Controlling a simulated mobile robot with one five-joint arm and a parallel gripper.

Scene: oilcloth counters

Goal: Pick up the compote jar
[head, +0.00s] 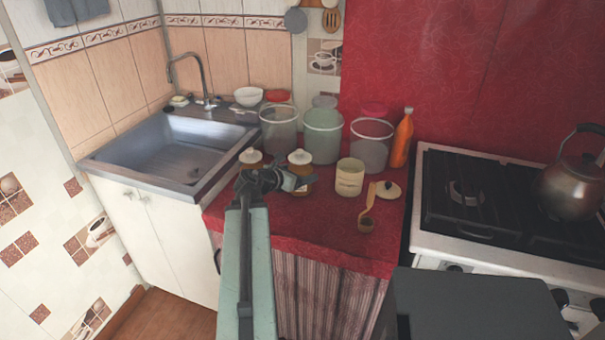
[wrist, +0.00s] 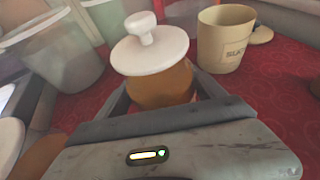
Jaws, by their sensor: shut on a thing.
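An amber jar with a white knobbed lid, seemingly the compote jar (head: 300,159), is at the red counter's front part, upright. In the wrist view the jar (wrist: 160,85) sits between the jaws. My gripper (head: 290,182) is shut on its body, below the lid. A second white-lidded jar (head: 250,157) stands just to the left, partly hidden by my arm.
A beige canister (head: 349,178) stands close on the right, with a wooden scoop (head: 369,205) and loose lid (head: 388,190) beyond. Several clear tubs, including a greenish one (head: 323,137), stand behind. An orange bottle (head: 402,140), the stove (head: 480,240) and the sink (head: 165,150) flank the counter.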

